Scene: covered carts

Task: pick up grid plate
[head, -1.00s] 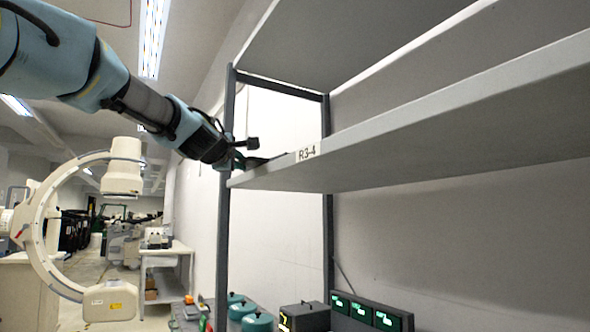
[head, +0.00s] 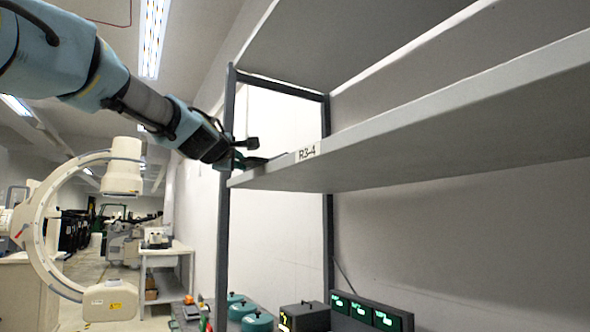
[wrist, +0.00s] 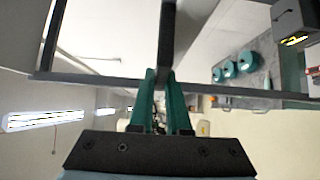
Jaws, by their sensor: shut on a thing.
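My gripper (head: 250,161) is at the left front corner of the shelf board (head: 420,131) labelled R3-4. Its green fingers also show in the wrist view (wrist: 163,88), close together. They are shut on a thin dark piece, which I take to be the grid plate (head: 275,158). The plate is seen nearly edge-on, just above the board's front edge. In the wrist view a dark strip runs up from the fingertips; I cannot tell how much of it is plate and how much is shelf edge. The grid pattern cannot be seen.
A dark shelf upright (head: 223,220) stands right beside my gripper. Another shelf board (head: 345,40) hangs above. Below are teal round containers (head: 257,322), a dark box (head: 305,316) and green displays (head: 365,311). A white C-shaped machine (head: 45,235) stands at left.

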